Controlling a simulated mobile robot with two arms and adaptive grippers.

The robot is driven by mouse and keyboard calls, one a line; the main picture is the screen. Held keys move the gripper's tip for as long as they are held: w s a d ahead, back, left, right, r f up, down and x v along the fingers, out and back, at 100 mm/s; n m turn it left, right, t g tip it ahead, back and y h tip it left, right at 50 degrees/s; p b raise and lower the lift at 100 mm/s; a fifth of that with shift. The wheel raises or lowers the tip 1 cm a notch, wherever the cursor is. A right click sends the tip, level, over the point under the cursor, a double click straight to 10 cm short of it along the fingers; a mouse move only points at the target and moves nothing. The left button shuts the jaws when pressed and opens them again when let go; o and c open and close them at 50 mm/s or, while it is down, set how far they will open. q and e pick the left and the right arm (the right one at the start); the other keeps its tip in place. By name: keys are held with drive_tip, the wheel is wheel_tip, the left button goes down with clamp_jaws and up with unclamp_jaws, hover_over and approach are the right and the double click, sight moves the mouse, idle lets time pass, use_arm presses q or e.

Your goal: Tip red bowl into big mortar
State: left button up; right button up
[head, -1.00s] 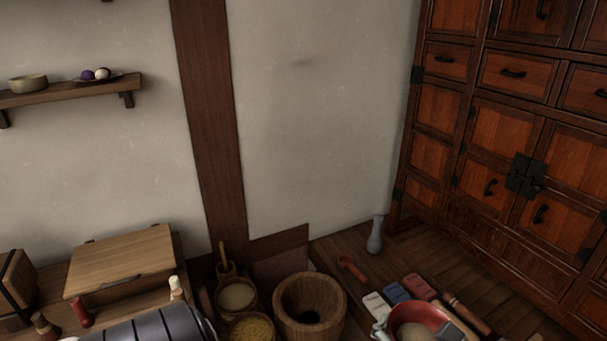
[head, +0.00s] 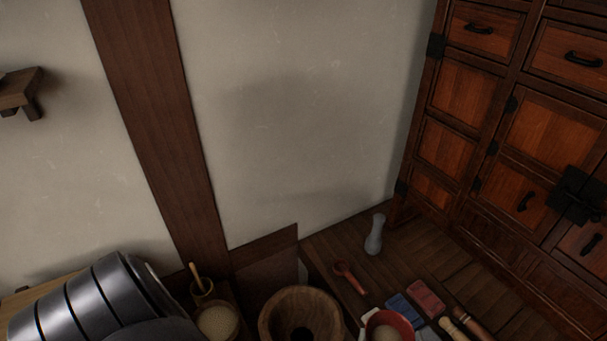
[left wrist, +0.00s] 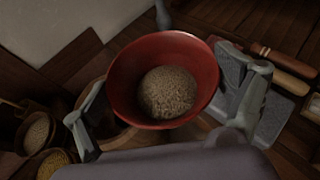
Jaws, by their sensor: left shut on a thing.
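The red bowl (head: 389,321) holds a mound of light brown grain and is at the bottom of the head view, just right of the big wooden mortar (head: 270,318). In the left wrist view the bowl (left wrist: 122,92) is roughly upright, with its grain (left wrist: 168,92) still inside. My left gripper (left wrist: 172,85) is shut on the bowl, with a finger on either side. The mortar's hollow looks dark in the head view. In the left wrist view the bowl hides most of what lies beneath it. My right gripper is not in view.
Left of the mortar stand a tub of pale grain (head: 217,322) and a small pot with a wooden handle (head: 201,287). Right are a red scoop (head: 347,275), a grey vase (head: 375,235), blue (head: 405,308) and red (head: 427,298) blocks, and wooden rods (head: 472,322). A cabinet (head: 465,145) stands at right.

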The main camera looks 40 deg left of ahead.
use_arm(q)
drive_tip(key=shift+n+g+y, duration=0.3)
drive_tip(key=shift+n+y, duration=0.2)
drive_tip(key=shift+y, duration=0.1)
drive_tip(key=f, duration=0.1)
drive_tip(key=s+a+f, duration=0.1)
drive_tip(key=f, duration=0.1)
drive_tip(key=a+f+p, duration=0.1)
drive_tip(key=f, duration=0.1)
drive_tip(key=shift+s+a+f, duration=0.15)
drive_tip(key=shift+s+f, duration=0.1)
drive_tip(key=shift+s, duration=0.05)
drive_tip(key=s+a+f+n+g+y+p, duration=0.1)
drive_tip(key=s+a+f+n+g, duration=0.15)
drive_tip(key=a+f, duration=0.45)
drive_tip(key=s+a+f+n+g+y+p, duration=0.1)
drive_tip(key=s+a+f+n+y+p, duration=0.15)
drive_tip(key=a, duration=0.85)
wheel_tip(320, 180, down, 6)
drive_tip(key=g+h+b, duration=0.1)
drive_tip(key=h+b, duration=0.1)
drive_tip(key=b, duration=0.2)
drive_tip(key=shift+r+m+g, duration=0.1)
drive_tip(key=shift+m+g, duration=0.15)
drive_tip(key=shift+m, duration=0.15)
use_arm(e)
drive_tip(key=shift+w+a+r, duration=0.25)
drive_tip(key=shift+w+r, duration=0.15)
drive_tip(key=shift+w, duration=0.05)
